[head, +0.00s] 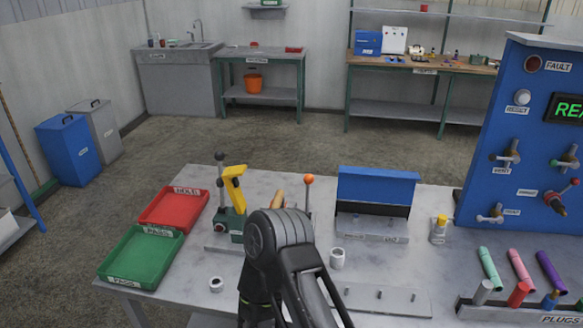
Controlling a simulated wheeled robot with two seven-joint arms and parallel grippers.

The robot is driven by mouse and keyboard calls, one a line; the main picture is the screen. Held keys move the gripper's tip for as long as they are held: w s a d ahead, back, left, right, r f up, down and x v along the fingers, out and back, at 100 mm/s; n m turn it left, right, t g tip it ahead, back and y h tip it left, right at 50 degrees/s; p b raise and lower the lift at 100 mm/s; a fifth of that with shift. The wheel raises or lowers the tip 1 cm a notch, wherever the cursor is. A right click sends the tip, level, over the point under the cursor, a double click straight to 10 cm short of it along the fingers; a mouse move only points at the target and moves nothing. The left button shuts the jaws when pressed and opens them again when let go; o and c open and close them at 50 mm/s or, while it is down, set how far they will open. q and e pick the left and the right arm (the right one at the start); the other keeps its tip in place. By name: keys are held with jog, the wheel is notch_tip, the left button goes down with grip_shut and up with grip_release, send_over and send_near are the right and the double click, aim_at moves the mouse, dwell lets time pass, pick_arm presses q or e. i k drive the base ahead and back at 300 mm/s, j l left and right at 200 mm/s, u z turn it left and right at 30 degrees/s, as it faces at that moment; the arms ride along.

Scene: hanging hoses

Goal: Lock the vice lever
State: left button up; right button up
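A small green bench device with a yellow upright part (234,189) stands on a grey plate on the workbench, with a dark-knobbed rod at its left. A thin lever with an orange ball knob (308,179) stands upright just to its right; its lower end is hidden behind my arm. A tan piece shows between them, partly covered; I cannot tell what it is. One of my arms comes up from the bottom centre and hides the bench around the lever's foot. I cannot make out its fingers. My other gripper is not seen.
Red (174,207) and green (141,256) trays lie at the bench's left. A blue-backed fixture (376,187) stands right of the lever. White rings (337,258) lie nearby. A blue panel (530,130) and a rack of coloured plugs (520,313) occupy the right.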

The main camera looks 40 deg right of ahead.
aim_at(309, 179)
jog(key=z, duration=1.5)
